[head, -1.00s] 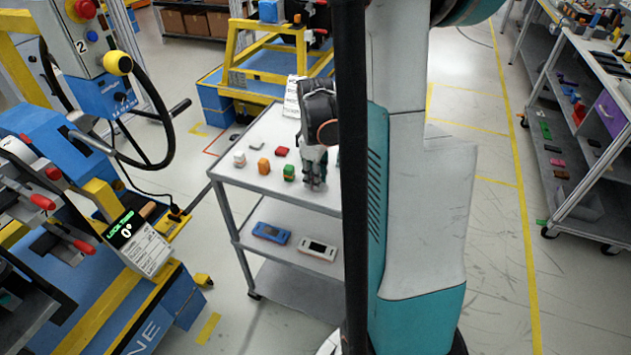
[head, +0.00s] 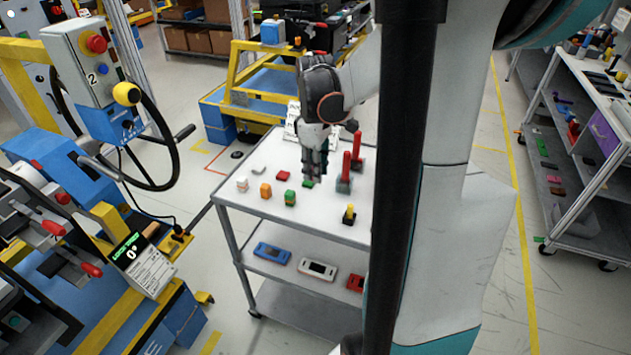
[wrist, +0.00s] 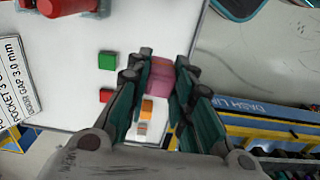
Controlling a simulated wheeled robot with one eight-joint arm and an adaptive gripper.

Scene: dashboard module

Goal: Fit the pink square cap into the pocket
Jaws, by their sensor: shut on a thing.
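My gripper (wrist: 163,85) is shut on a pink block, the pink square cap (wrist: 160,70), which sits between the fingertips in the wrist view. In the head view my gripper (head: 314,176) points down over the white cart top (head: 265,210), near its back part. The fingers hide the cap there. The gap under the fingertips is hard to judge. I cannot make out the pocket in either view. A white printed card (wrist: 12,92) with the word "POCKET" lies at the left of the wrist view.
On the cart stand white (head: 242,184), orange (head: 266,190) and green (head: 290,198) pieces, a red block (head: 283,175) and upright red handles (head: 346,166). A blue machine with a handwheel (head: 150,150) is at left. Open floor (head: 505,230) lies at right.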

